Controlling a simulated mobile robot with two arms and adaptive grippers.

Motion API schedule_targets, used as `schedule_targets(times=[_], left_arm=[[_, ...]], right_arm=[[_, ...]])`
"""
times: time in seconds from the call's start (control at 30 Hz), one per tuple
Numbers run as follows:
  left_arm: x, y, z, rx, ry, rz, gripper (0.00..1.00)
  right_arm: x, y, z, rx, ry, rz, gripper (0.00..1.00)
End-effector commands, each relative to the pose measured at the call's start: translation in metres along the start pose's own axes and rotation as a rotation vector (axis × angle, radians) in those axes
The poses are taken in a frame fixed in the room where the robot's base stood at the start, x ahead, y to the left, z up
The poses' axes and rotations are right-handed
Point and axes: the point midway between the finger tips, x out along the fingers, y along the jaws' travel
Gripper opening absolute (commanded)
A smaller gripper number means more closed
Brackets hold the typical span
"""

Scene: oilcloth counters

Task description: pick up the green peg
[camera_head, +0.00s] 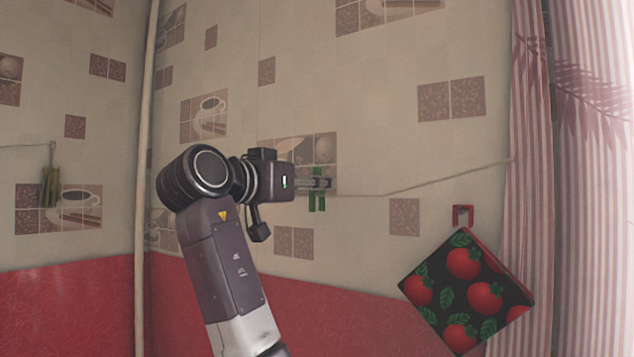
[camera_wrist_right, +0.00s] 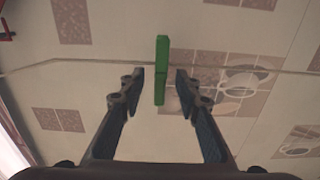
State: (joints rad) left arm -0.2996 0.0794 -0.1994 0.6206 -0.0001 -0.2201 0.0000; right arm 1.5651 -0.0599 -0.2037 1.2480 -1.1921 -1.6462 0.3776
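The green peg (camera_head: 317,203) is clipped upright on a thin line strung along the tiled wall. My right gripper (camera_head: 320,184) is at the peg, its fingers partly hiding the peg's middle in the head view. In the right wrist view the green peg (camera_wrist_right: 161,50) stands between the two fingertips of my right gripper (camera_wrist_right: 159,82). A gap shows on each side of the peg, so the gripper is open around it. My left gripper is not in view.
The line (camera_head: 440,180) runs right to a striped pink curtain (camera_head: 575,150). A tomato-patterned square cloth (camera_head: 468,290) and a red peg-like piece (camera_head: 462,215) are at the lower right. A greenish bundle (camera_head: 50,187) hangs at the left. A pale vertical pipe (camera_head: 146,150) stands left of my arm.

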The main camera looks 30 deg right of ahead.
Motion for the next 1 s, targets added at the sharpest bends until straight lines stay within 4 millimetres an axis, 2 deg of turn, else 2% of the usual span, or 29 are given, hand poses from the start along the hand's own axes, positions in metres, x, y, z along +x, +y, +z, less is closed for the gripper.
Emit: schedule_targets(times=[0.03, 0.1, 0.37, 0.63, 1.0], left_arm=[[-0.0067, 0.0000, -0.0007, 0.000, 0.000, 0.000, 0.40], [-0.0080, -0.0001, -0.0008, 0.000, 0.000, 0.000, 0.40], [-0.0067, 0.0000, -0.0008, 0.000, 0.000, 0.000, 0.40], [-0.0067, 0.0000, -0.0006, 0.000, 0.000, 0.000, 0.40], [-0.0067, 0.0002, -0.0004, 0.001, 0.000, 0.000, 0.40]], right_arm=[[0.0067, 0.0002, -0.0016, -0.002, -0.002, 0.002, 0.30], [0.0109, -0.0001, -0.0004, -0.001, -0.002, 0.000, 0.30], [0.0125, -0.0001, 0.0016, -0.001, -0.001, -0.001, 0.30], [0.0122, -0.0001, 0.0014, -0.001, -0.001, 0.000, 0.01], [0.0128, 0.0007, 0.0002, -0.001, -0.001, 0.000, 0.00]])
